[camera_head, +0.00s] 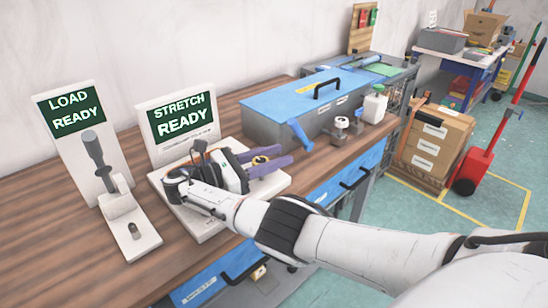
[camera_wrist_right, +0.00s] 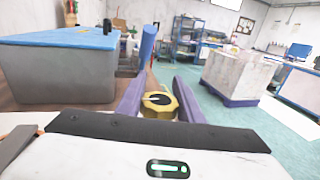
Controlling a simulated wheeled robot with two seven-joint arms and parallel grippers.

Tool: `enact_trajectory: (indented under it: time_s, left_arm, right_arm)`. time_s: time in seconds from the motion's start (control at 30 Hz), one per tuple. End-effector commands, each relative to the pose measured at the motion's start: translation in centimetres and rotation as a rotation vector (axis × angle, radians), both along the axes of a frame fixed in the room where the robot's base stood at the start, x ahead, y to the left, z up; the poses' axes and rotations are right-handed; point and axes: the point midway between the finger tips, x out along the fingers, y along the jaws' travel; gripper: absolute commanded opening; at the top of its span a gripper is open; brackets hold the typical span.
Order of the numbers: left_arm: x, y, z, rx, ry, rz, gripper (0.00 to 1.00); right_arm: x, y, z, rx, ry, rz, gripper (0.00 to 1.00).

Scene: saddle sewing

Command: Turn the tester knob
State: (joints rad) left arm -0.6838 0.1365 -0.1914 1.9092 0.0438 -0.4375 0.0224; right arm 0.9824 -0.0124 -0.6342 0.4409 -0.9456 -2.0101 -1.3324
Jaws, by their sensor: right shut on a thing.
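The tester on the wooden bench has an upright panel (camera_head: 181,118) reading "STRETCH READY" and a pale base plate (camera_head: 213,229). My right gripper (camera_head: 284,154) is low over this base, its purple fingers pointing right. A yellow round knob (camera_head: 260,160) with a dark centre sits between the fingers. In the right wrist view the knob (camera_wrist_right: 159,101) shows between the two purple fingers, which are shut on it. My gripper and wrist hide much of the base and what lies under the knob. My left gripper is not in view.
A second stand reading "LOAD READY" (camera_head: 70,113), with a grey-handled lever (camera_head: 93,149), stands at left. A grey box with a blue lid (camera_head: 308,96), small metal parts (camera_head: 341,127) and a white bottle (camera_head: 375,105) stand behind and right. Bare bench lies in front of the stands.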

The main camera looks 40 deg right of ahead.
Motion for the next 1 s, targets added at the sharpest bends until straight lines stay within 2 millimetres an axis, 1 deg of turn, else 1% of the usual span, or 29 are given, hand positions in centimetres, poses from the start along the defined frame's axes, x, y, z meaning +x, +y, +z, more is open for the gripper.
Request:
enact_trajectory:
  time_s: [0.6,0.63,0.7,0.73,1.0]
  left_arm:
    - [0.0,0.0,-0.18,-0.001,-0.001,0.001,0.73]
    - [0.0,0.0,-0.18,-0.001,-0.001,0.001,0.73]
    - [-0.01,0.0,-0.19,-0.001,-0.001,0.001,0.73]
    - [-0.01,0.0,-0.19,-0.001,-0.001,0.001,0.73]
    - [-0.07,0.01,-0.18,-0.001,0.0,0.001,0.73]
  right_arm:
    - [-0.17,0.06,-0.14,0.003,0.001,-0.023,0.11]
    - [-0.17,0.06,-0.13,0.003,0.001,-0.023,0.37]
    - [-0.16,0.05,-0.11,0.002,0.002,-0.023,0.49]
    - [-0.15,0.05,-0.1,0.002,0.001,-0.023,0.52]
    - [-0.11,0.03,-0.01,0.001,0.0,-0.021,0.52]
